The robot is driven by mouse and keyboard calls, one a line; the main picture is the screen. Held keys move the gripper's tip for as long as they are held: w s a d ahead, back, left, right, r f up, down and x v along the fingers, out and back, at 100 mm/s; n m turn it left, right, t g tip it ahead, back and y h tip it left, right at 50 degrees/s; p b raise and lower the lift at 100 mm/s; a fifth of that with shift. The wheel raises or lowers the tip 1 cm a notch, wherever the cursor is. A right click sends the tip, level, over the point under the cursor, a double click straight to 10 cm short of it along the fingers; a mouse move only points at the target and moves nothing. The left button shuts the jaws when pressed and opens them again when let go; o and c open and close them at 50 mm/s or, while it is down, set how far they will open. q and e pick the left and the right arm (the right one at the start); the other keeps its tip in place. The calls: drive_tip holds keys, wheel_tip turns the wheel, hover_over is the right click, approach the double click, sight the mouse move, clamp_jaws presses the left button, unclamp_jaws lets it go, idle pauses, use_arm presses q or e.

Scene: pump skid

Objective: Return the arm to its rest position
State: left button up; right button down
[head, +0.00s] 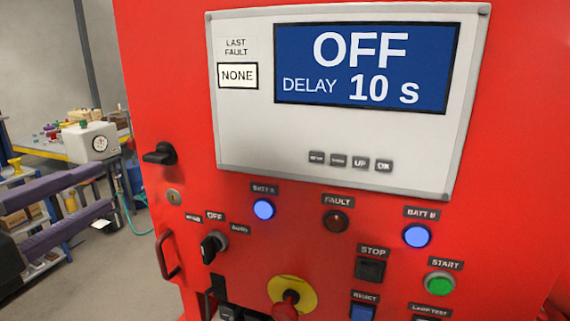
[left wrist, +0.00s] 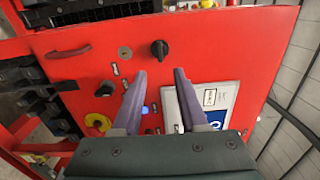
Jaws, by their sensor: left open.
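My left gripper (head: 108,187) is at the left of the head view. Its two purple-grey fingers are spread apart with nothing between them. They are left of the red control panel (head: 160,85), apart from the black latch knob (head: 160,154) in the picture. In the left wrist view the open fingers (left wrist: 159,74) point toward the panel face, below the black knob (left wrist: 160,49). The gap between the fingertips and the panel cannot be judged. My right gripper is in neither view.
The panel carries a display (head: 360,65) reading OFF, DELAY 10 s, a black selector (head: 213,246), a red-on-yellow emergency stop (head: 288,298), and a green start button (head: 440,284). A red handle (head: 165,256) protrudes near its left edge. A cluttered workbench (head: 60,150) stands behind at left.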

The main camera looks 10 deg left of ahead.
use_arm(q)
drive_tip(key=s+d+f+n+g+y, duration=0.1)
drive_tip(key=s+f+n+g+y, duration=0.3)
drive_tip(key=n, duration=0.3)
drive_tip(key=s+f+n+g+y, duration=0.1)
drive_tip(key=s+f+n+g, duration=0.25)
drive_tip(key=f+n, duration=0.3)
drive_tip(key=s+d+f+n+g+h, duration=0.3)
drive_tip(key=s+d+f+n+g, duration=0.1)
drive_tip(key=s+d+g, duration=0.4)
wheel_tip(320, 180, up, 22)
drive_tip(key=s+d+t+p, duration=0.1)
drive_tip(key=p, duration=2)
drive_tip(key=shift+s+d+h+p, duration=0.15)
drive_tip(key=shift+s+h+p, duration=0.15)
drive_tip(key=shift+s+p, duration=0.1)
drive_tip(key=shift+m, duration=0.25)
